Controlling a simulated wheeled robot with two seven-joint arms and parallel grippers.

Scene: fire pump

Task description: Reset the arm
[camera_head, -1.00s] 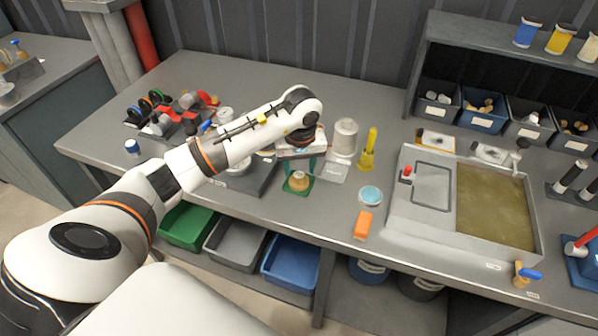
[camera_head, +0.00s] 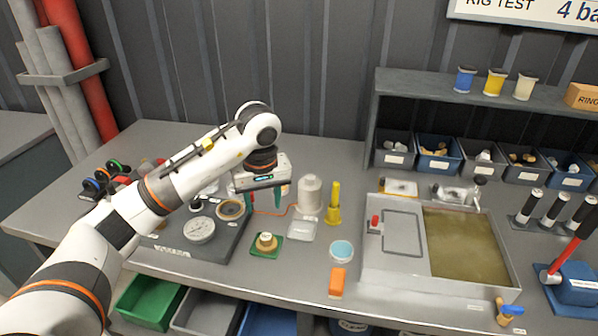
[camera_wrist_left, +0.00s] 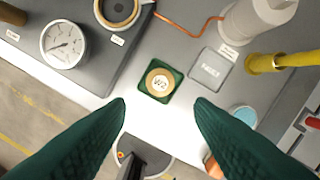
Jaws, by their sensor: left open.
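My left arm reaches in from the left over the grey bench in the head view. Its gripper (camera_head: 264,196) hangs above the bench, fingers pointing down, behind the brass fitting in the picture. In the left wrist view the two dark green fingers (camera_wrist_left: 160,125) are spread wide with nothing between them. The round brass fitting (camera_head: 266,241) sits on a green square pad, apart from the fingers; it also shows in the left wrist view (camera_wrist_left: 159,83). My right gripper is in neither view.
A gauge panel (camera_head: 186,250) lies left of the pad. A sink-like tray (camera_head: 375,270) fills the right side.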

